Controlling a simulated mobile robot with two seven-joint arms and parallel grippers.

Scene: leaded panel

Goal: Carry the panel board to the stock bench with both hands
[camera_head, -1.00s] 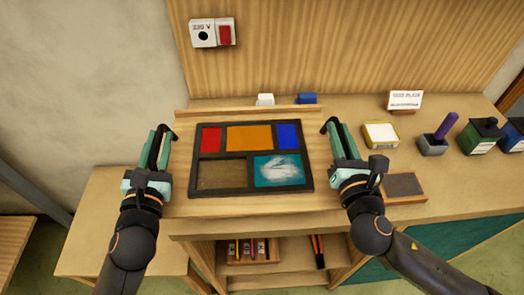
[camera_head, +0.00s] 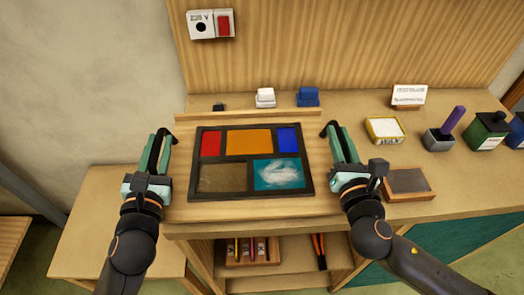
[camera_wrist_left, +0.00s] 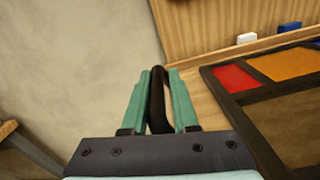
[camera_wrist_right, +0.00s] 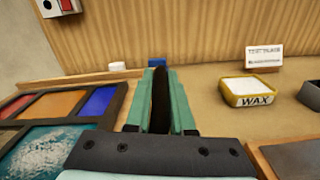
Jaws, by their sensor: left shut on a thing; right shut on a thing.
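The panel board (camera_head: 250,210) is a pale wooden board with a raised strip along its back and a dark handle at each side. On it lies the leaded panel (camera_head: 222,157), with red, orange, blue, brown and white-streaked teal areas in dark borders. My left gripper (camera_head: 160,148) is shut on the left handle, which also shows between the fingers in the left wrist view (camera_wrist_left: 157,98). My right gripper (camera_head: 341,143) is shut on the right handle, also seen in the right wrist view (camera_wrist_right: 160,98). I cannot tell whether the board touches the bench below.
The workbench (camera_head: 455,190) holds a white block (camera_head: 265,98), a blue block (camera_head: 308,96), a wax tin (camera_head: 384,131), a dark-topped block (camera_head: 408,184) and bottles at right. A lower bare wooden surface (camera_head: 110,235) is at left. A shelf (camera_head: 290,284) is below.

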